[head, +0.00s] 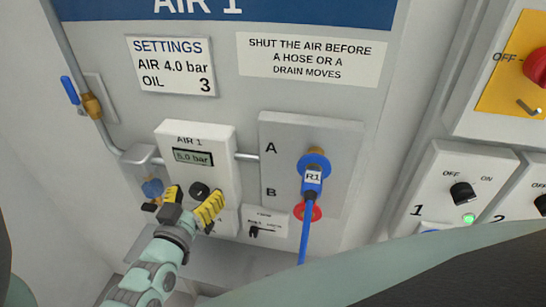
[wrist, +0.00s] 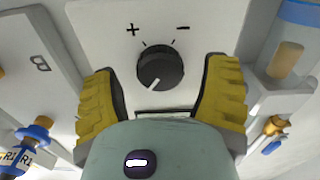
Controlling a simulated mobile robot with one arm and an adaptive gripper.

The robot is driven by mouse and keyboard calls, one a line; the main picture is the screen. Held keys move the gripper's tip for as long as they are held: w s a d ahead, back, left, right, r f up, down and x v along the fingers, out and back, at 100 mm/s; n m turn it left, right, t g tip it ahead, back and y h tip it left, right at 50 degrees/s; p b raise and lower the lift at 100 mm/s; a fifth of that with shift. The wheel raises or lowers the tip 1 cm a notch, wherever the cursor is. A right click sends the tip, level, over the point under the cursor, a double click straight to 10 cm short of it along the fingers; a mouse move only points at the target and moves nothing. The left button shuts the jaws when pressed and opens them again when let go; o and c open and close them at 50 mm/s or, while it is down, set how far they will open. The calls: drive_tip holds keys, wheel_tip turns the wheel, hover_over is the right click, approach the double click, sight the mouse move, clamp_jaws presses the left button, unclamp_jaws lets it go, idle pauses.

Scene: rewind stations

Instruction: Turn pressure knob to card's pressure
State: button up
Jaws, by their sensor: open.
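The settings card (head: 171,66) on the wall reads AIR 4.0 bar and OIL 3. The AIR 1 unit (head: 221,147) has a display (head: 193,157) that appears to read 5.0 bar. The black pressure knob (head: 199,191) is on the unit's front below the display. In the wrist view the knob (wrist: 160,68) has a white pointer line toward the lower left, with plus and minus marks beside it. My gripper (head: 191,197) is open, its yellow fingers (wrist: 160,95) on either side of the knob and apart from it.
A grey panel (head: 340,145) with ports A and B is to the right; a blue hose (head: 305,235) labelled R1 hangs from A. A blue-handled valve (head: 70,90) is at left. Numbered switches (head: 465,193) and a red knob (head: 538,67) are at far right.

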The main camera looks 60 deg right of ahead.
drive_tip(key=shift+w+d, duration=0.1)
drive_tip(key=shift+d, duration=0.15)
drive_tip(key=shift+a, duration=0.1)
drive_tip(key=c, duration=1.2)
drive_tip(key=shift+a+f+n+b, duration=0.15)
drive_tip(key=shift+n+b, duration=0.15)
drive_tip(key=shift+b, duration=0.25)
drive_tip(key=shift+w+f+n+b, duration=0.1)
drive_tip(key=shift+n+b, duration=0.9)
drive_tip(key=shift+b, duration=0.05)
drive_tip(key=shift+n+b, duration=1.55)
drive_tip(key=shift+n, duration=0.75)
